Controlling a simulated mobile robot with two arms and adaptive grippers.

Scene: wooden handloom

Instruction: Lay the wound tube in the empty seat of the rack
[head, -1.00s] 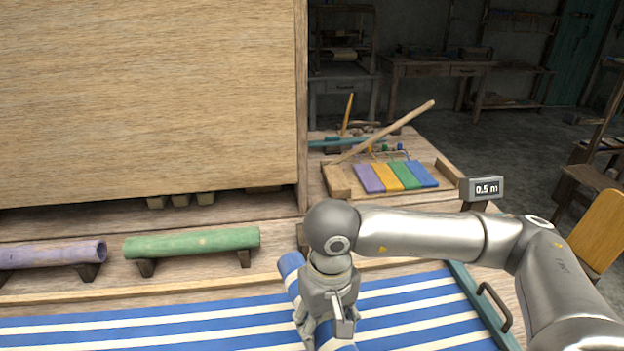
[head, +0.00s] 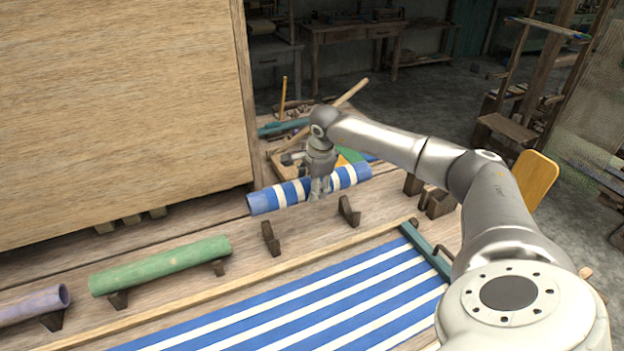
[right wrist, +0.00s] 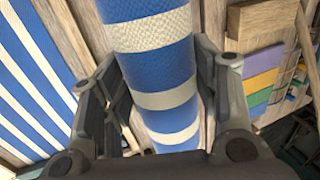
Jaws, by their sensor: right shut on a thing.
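The wound tube (head: 271,198), striped blue and white, is held crosswise in my right gripper (head: 318,188). In the right wrist view the tube (right wrist: 152,35) passes between both fingers of the gripper (right wrist: 158,62). The tube appears raised, behind the empty seat of the rack, which is two dark notched brackets, a left one (head: 270,239) and a right one (head: 349,211). The tube is apart from both brackets. My left gripper is not in view.
A green tube (head: 160,264) and a purple tube (head: 32,305) lie on their own brackets to the left. Striped cloth (head: 320,300) spreads in front. A tall wooden panel (head: 120,110) stands at the left. A small dark block (head: 438,204) stands right of the seat.

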